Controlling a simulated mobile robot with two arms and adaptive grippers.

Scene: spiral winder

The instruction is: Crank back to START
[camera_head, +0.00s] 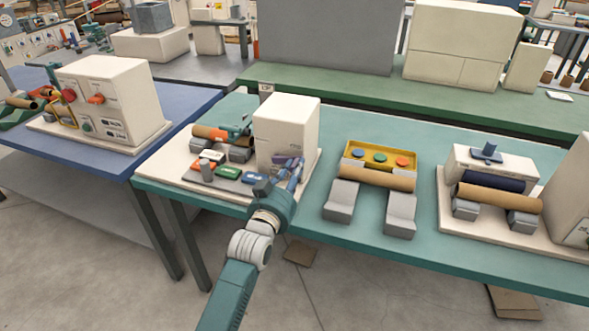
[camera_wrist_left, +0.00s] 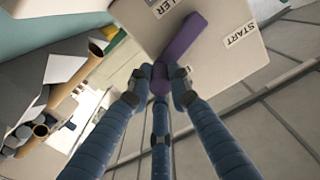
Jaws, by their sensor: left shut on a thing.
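The crank (camera_wrist_left: 184,38) is purple and sits on the face of the white box (camera_head: 285,115), on the teal table. A START label (camera_wrist_left: 240,35) is on that face, right of the crank in the left wrist view. The crank arm slants from upper right to lower left there, angled away from START. My left gripper (camera_wrist_left: 160,88) is shut around the handle at the crank's free end. In the head view, my left gripper (camera_head: 289,172) covers most of the crank at the box's front.
Left of the box are a brown tube (camera_head: 208,132) and small coloured blocks on the same base. To its right stand a yellow tray (camera_head: 347,154) and grey supports (camera_head: 341,198) with a brown tube. A blue table (camera_head: 175,97) stands at left. Floor is open in front.

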